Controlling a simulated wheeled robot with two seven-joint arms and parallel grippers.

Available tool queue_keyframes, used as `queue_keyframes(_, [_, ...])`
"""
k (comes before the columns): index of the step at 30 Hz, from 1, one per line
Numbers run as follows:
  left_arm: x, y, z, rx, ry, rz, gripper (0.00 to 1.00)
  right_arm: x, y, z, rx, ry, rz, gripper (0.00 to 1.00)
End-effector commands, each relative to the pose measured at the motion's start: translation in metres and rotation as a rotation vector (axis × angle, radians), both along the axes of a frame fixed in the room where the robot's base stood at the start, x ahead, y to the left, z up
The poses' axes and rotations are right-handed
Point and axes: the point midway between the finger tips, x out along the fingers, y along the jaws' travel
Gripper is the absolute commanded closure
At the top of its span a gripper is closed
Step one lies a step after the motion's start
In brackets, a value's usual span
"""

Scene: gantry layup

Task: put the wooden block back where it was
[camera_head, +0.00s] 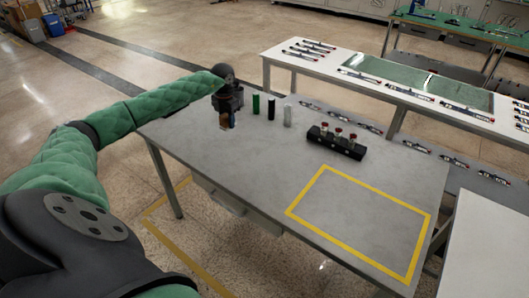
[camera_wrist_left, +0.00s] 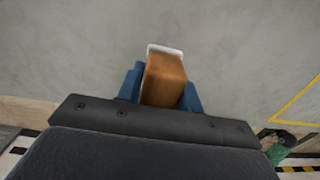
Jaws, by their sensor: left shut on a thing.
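My left gripper (camera_head: 228,122) is over the left part of the grey table (camera_head: 255,163) in the head view. It is shut on the wooden block (camera_wrist_left: 163,80), which is brown with a pale end. In the left wrist view the block sits between the two blue fingers of the gripper (camera_wrist_left: 160,88). The block (camera_head: 224,122) also shows small below the gripper in the head view. I cannot tell whether the block touches the table. My right gripper is not in view.
A green cylinder (camera_head: 256,105), a black one (camera_head: 271,107) and a pale one (camera_head: 288,115) stand just right of the gripper. A black rack (camera_head: 337,144) with red-topped vials is farther right. A yellow outline (camera_head: 302,193) marks an empty area at the front right.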

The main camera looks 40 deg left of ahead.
Motion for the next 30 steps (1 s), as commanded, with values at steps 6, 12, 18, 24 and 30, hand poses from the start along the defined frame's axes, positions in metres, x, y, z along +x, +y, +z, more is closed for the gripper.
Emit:
queue_keyframes(6, [0.010,-0.007,0.008,-0.001,-0.001,-0.006,0.89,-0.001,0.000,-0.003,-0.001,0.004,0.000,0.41])
queue_keyframes(12, [0.041,-0.068,0.004,-0.004,-0.003,-0.062,0.89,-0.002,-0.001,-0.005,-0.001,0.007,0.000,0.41])
queue_keyframes(18, [0.064,-0.153,-0.001,-0.003,-0.004,-0.158,0.89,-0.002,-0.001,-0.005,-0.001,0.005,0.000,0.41])
queue_keyframes(24, [0.076,-0.240,-0.001,-0.003,-0.004,-0.270,0.89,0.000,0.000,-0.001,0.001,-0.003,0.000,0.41])
queue_keyframes(30, [0.074,-0.327,0.005,-0.002,-0.002,-0.379,0.89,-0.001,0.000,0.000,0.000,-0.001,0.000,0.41])
